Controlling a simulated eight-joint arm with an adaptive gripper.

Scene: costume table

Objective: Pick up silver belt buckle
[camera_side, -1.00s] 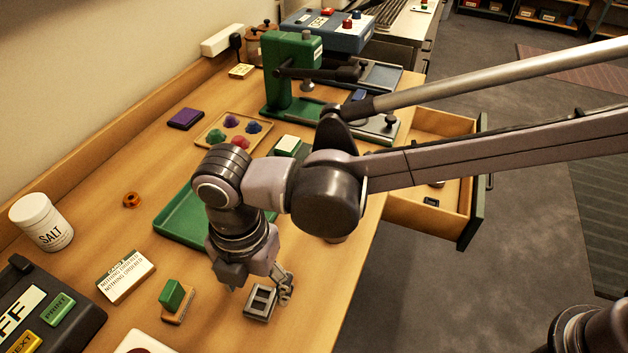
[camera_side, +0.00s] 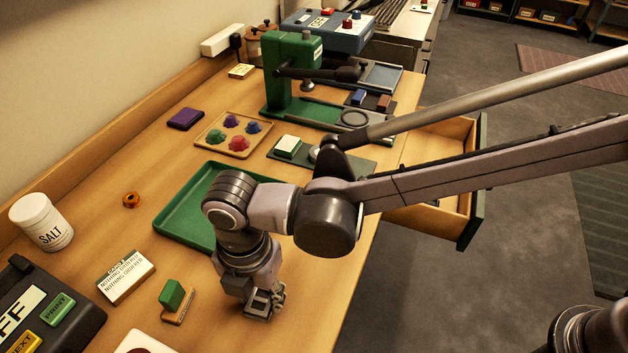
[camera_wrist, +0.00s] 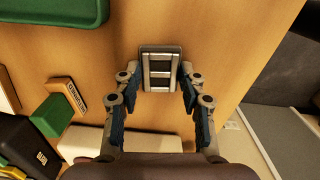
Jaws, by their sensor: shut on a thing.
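The silver belt buckle (camera_wrist: 160,72), a rectangular frame with a crossbar on a dark block, lies on the wooden table near its right edge. In the side view the buckle (camera_side: 259,303) is partly covered by my gripper (camera_side: 264,299). In the wrist view my gripper (camera_wrist: 160,82) has one finger against each side of the buckle's near part. The fingers are shut on it. The buckle appears at table height; I cannot tell whether it is clear of the surface.
A green block on a wooden base (camera_side: 173,296) stands just left of my gripper. A white-and-green card (camera_side: 125,277) and a salt jar (camera_side: 42,222) are further left. A green tray (camera_side: 180,222) lies behind. The table's right edge is close.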

